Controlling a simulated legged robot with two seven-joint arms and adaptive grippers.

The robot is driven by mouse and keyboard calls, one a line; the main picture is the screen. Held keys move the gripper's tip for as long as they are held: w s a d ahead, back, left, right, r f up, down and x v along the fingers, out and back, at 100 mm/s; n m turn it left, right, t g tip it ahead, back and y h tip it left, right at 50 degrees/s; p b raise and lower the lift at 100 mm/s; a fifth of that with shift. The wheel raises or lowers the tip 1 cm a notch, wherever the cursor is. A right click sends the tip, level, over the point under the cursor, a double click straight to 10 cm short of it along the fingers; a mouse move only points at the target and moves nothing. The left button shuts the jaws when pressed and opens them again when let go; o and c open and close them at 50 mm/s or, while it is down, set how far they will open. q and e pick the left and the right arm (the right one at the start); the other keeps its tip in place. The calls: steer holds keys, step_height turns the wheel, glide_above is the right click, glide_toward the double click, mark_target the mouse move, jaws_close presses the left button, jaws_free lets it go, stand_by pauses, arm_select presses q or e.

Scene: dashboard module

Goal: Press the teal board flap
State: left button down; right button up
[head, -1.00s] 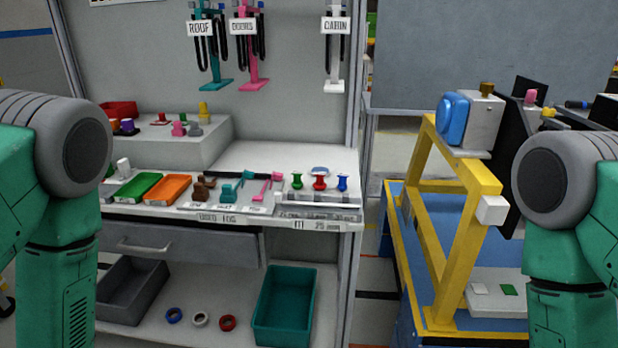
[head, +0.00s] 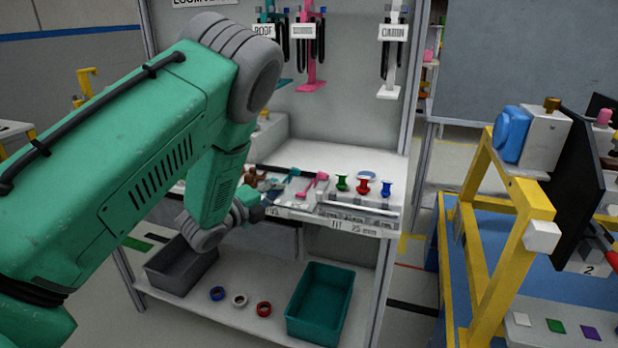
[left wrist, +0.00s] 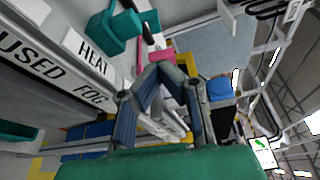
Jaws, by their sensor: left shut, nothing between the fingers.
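A teal flap-like part (left wrist: 118,32) stands above the label HEAT in the left wrist view, at the upper left. In the head view a small teal part (head: 289,176) shows on the bench top, just left of a pink one (head: 315,184); my left arm covers the bench to its left. My left gripper (head: 260,203) is at the bench's front edge, a little left of and below the teal part, and appears apart from it. Its fingers also show in the left wrist view (left wrist: 163,78), shut and empty. My right gripper is out of view.
Green, red and blue knobs (head: 364,187) stand right of the pink part. A shelf below holds a grey bin (head: 180,268), a teal bin (head: 320,302) and several rings (head: 240,300). A yellow frame (head: 480,250) stands at the right, beyond a floor gap.

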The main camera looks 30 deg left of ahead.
arm_select(q)
steer(key=shift+w+a+f, duration=0.15)
steer(key=shift+w+a, duration=0.05)
steer(key=shift+w, duration=0.3)
steer(key=w, duration=0.2)
steer(key=w+d+b, duration=0.1)
steer(key=w, duration=0.5)
steer(key=shift+d+f, duration=0.15)
steer(key=shift+d, duration=0.05)
steer(key=shift+w, duration=0.3)
steer(key=shift+w+a+f, duration=0.1)
steer(key=shift+w+a, duration=0.05)
steer(key=shift+a, duration=0.05)
steer(key=shift+d, duration=0.1)
steer(key=shift+n, duration=0.3)
